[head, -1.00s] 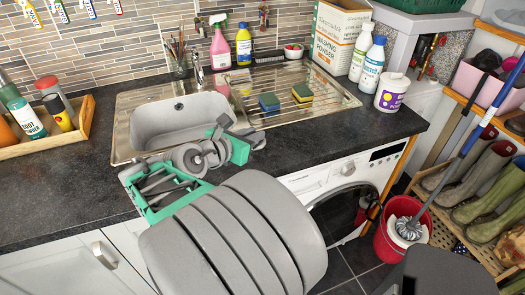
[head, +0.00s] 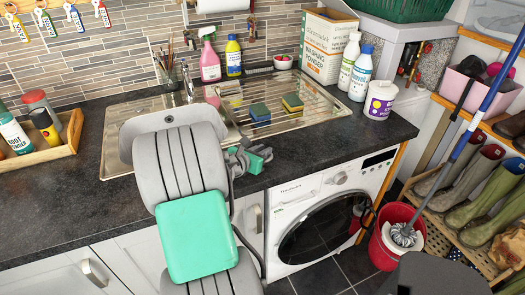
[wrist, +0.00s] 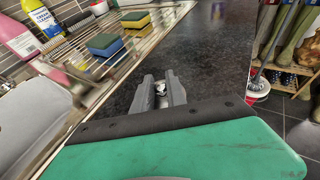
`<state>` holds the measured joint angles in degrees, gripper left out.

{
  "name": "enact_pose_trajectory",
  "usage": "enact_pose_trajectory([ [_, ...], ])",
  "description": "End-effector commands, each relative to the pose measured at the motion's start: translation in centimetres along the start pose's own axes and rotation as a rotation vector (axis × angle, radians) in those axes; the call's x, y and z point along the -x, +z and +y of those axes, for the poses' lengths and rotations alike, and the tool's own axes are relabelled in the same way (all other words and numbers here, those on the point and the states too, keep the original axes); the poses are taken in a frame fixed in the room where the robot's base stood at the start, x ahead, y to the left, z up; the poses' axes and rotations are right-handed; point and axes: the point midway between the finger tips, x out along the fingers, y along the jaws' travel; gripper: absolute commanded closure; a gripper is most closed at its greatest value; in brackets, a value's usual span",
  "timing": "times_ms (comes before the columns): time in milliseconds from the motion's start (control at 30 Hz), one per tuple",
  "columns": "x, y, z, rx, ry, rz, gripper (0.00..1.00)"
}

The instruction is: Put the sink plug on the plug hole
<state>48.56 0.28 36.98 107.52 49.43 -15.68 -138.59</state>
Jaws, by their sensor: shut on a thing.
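My gripper (head: 243,160) is by the front edge of the worktop, just right of the sink basin (head: 128,140) and in front of the draining board (head: 285,105). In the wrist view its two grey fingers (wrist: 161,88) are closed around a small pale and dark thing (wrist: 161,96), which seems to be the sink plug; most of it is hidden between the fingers. Dark worktop shows beyond the fingertips. My arm covers much of the basin in the head view, and I cannot see the plug hole in either view.
Yellow and blue sponges (head: 260,113) lie on the draining board. A tap (head: 189,84), a pink spray bottle (head: 210,58) and a yellow bottle (head: 233,56) stand behind the sink. A wooden tray (head: 70,137) is at the left. The worktop right of my gripper is clear.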

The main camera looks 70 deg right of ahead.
Motion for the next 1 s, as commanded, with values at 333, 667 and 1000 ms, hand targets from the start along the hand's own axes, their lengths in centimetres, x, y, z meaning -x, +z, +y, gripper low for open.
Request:
enact_pose_trajectory([
  [333,0.0,-0.1,0.1,-0.002,0.001,-0.002,0.80],
  [667,0.0,-0.1,0.1,-0.002,0.001,-0.002,0.61],
  [1000,2.3,0.2,0.3,0.000,0.007,-0.003,0.61],
])
